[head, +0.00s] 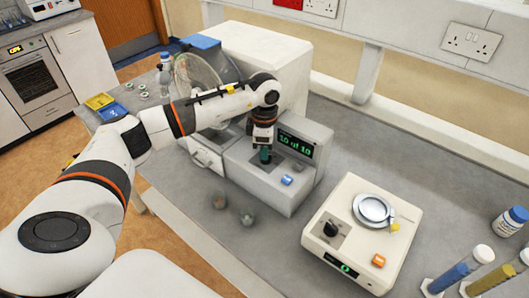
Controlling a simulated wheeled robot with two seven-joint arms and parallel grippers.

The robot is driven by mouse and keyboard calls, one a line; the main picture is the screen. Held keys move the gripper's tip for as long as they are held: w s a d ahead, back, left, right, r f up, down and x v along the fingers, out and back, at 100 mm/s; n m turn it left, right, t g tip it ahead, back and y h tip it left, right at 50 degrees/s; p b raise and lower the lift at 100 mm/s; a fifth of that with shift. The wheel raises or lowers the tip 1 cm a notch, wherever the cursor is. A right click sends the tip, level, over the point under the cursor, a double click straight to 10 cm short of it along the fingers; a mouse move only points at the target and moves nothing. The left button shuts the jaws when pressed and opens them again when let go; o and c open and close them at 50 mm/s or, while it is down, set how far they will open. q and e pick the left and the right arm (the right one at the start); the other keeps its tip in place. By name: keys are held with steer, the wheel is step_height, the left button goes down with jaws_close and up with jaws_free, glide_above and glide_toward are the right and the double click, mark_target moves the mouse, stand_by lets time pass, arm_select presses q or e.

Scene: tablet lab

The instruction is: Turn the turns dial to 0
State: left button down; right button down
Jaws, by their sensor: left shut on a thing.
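My left gripper (264,148) points down at the top of the grey machine (250,178) and is shut on a small dark teal dial (265,157). The fingers cover most of the dial, so its mark and setting cannot be read. The green display (297,144) beside it appears to read "10 of 10". A blue button (287,180) sits on the same machine, to the right of and in front of the dial. My right gripper is not in view.
A cream instrument (375,262) with a black knob (331,229), a round pan (372,209) and an orange button (378,260) stands at the right. Two small round items (247,218) lie in front of the machine. Tubes (492,279) and a bottle (510,221) stand far right.

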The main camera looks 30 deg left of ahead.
arm_select(q)
steer(key=n+b, duration=0.2)
steer(key=n, duration=0.4)
steer(key=shift+b, duration=0.4)
steer(key=n+b, duration=0.1)
steer(key=n, duration=0.5)
steer(key=shift+d+n+b, duration=0.15)
steer(key=shift+n+b, duration=0.2)
steer(key=shift+n, duration=0.05)
steer(key=n, duration=0.2)
steer(key=shift+n, duration=0.4)
steer(key=n+b, duration=0.1)
steer(key=n, duration=0.2)
steer(key=shift+d+r+n, duration=0.1)
steer(key=shift+n, duration=0.2)
steer(key=n, duration=0.3)
steer(key=shift+w+n, duration=0.1)
steer(key=shift+n, duration=1.9)
steer(key=c, duration=1.5)
jaws_free()
